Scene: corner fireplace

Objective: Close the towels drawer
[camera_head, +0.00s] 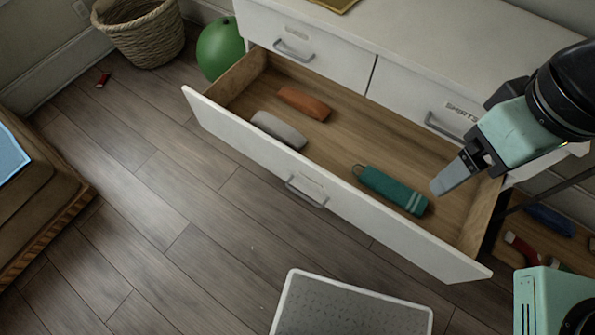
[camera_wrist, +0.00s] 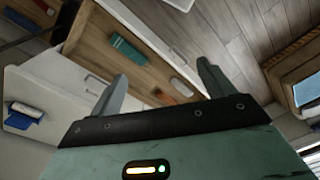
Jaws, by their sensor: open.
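A wide white drawer (camera_head: 330,205) with a wooden interior is pulled far out of the white dresser. It has a grey handle (camera_head: 306,192) on its front. A teal rolled item (camera_head: 392,188), a grey one (camera_head: 279,130) and an orange one (camera_head: 303,103) lie in it. No label on this drawer can be read. My gripper (camera_head: 440,188) is above the drawer's right end, apart from the handle. In the wrist view my gripper (camera_wrist: 162,72) has its fingers spread with nothing between them, and the drawer (camera_wrist: 140,28) shows beyond.
Upper drawers are shut; the right one (camera_head: 425,115) reads "SHIRTS". A green ball (camera_head: 220,50) and wicker basket (camera_head: 140,32) stand at the left end. A light perforated panel (camera_head: 350,307) is on the floor before the drawer. A wooden piece (camera_head: 45,190) stands left. Floor between is clear.

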